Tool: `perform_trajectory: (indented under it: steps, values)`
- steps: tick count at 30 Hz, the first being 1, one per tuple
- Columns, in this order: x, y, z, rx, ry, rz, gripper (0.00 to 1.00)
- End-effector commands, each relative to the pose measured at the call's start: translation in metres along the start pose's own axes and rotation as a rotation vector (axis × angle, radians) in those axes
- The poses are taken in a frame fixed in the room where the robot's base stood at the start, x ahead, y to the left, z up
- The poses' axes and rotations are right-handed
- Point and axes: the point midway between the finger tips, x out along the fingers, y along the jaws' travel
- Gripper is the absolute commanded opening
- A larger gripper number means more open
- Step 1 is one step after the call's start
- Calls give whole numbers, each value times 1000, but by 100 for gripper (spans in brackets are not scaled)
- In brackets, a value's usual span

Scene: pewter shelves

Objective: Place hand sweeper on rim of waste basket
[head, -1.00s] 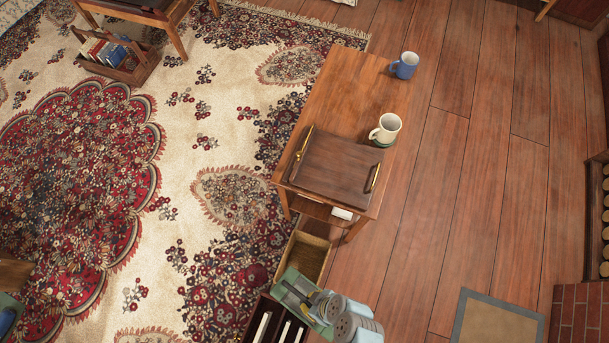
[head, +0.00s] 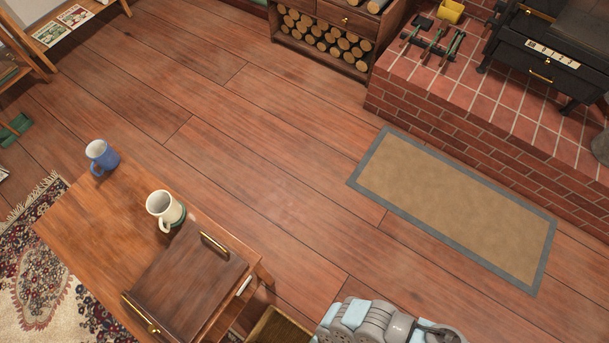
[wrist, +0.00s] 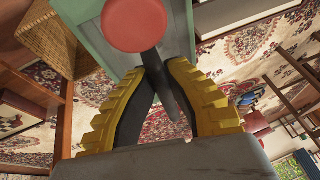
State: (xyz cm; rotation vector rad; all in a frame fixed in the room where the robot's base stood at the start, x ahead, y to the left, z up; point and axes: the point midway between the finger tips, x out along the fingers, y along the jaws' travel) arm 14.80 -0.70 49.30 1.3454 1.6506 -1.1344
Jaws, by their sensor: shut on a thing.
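My gripper (wrist: 162,68), with yellow toothed fingers, is shut on the dark handle of the hand sweeper (wrist: 152,62) in the wrist view. A round red part (wrist: 136,25) and a pale green flat body (wrist: 108,45) show just beyond the fingertips; I take these as parts of the sweeper. A woven wicker side (wrist: 48,35) at upper left of the wrist view may be the waste basket. In the head view a woven-lined bin (head: 278,328) stands beside the low table, cut by the bottom edge. The gripper's fingers do not show in the head view.
A low wooden table (head: 90,225) holds a blue mug (head: 102,157), a cream mug (head: 163,210) and a brown tray (head: 185,280). A tan mat (head: 455,210) lies before the brick hearth (head: 480,125). The plank floor between is clear.

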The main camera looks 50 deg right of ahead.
Motion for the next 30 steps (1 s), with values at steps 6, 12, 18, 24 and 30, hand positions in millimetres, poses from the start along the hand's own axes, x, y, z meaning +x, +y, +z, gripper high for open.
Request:
perform_trajectory:
  steps: [6, 12, 18, 24, 30]
  values:
    - [0, 1, -1, 0, 1, 0, 0]
    - [12, 20, -7, -4, 2, 2, 0]
    - [26, 47, -19, -5, 2, 1, 0]
    - [39, 75, -30, -4, 1, 2, 0]
    - [56, 96, -36, -4, 1, 1, 0]
